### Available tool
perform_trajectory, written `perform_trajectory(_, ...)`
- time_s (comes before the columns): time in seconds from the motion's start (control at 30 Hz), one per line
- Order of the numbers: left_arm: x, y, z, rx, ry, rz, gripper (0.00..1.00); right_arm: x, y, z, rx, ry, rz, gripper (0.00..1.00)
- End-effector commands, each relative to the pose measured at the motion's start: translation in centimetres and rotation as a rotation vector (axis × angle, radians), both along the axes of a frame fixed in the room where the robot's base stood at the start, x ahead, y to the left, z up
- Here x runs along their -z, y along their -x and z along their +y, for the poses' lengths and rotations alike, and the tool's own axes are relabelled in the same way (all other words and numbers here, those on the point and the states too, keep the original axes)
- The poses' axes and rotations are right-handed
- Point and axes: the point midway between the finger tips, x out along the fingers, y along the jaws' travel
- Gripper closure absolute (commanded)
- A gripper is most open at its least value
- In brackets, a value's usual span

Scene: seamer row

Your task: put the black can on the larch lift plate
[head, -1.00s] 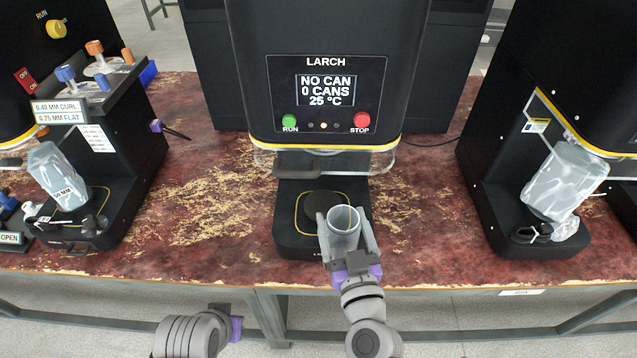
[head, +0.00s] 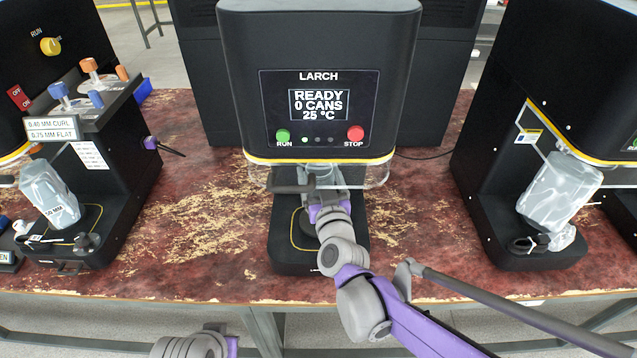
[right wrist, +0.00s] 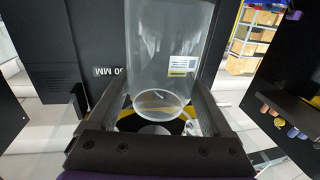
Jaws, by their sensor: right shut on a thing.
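My right gripper (head: 322,186) reaches in under the head of the LARCH machine (head: 318,75). It is shut on a clear, see-through can (right wrist: 165,55), which stands upright between the fingers in the right wrist view. I see no black can. In the head view the can (head: 321,174) is largely hidden by my gripper and the machine's clear guard. The dark round lift plate (head: 306,222) is partly covered by my right arm. In the wrist view the can's bottom shows over or on a dark disc; contact is unclear. Only part of my left arm shows, without its fingers.
The LARCH screen (head: 319,105) reads READY, 0 CANS, 25 °C. The worn red bench top (head: 205,230) is clear between the machines.

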Motion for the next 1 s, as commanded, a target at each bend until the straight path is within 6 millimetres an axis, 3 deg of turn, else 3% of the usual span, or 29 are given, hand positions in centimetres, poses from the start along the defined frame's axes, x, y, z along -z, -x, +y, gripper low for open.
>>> perform_trajectory(0.07, 0.0, 0.0, 0.0, 0.0, 0.0, 0.0, 1.0, 0.2, -0.7, 0.1, 0.001, 0.0, 0.0, 0.95)
perform_trajectory(0.3, 0.6, 0.1, 0.0, 0.0, 0.0, 0.002, 1.0, 3.6, -0.6, 0.1, 0.001, 0.0, 0.0, 0.95)
perform_trajectory(0.67, 1.0, 0.1, 0.0, 0.0, 0.0, 0.003, 1.0, 4.0, -0.5, 0.1, 0.0, 0.0, 0.0, 0.95)
perform_trajectory(0.7, 0.9, 0.1, 0.0, 0.0, 0.0, 0.003, 1.0, 3.9, -0.5, 0.1, 0.0, 0.0, 0.0, 0.1)
perform_trajectory(0.77, 0.9, 0.1, 0.0, 0.0, 0.0, 0.003, 1.0, 3.9, -0.5, 0.1, 0.0, 0.0, 0.0, 0.0)
perform_trajectory(1.0, 0.8, 0.1, 0.0, 0.0, 0.0, 0.002, 1.0, 3.8, -0.5, 0.1, 0.0, 0.0, 0.0, 0.0)
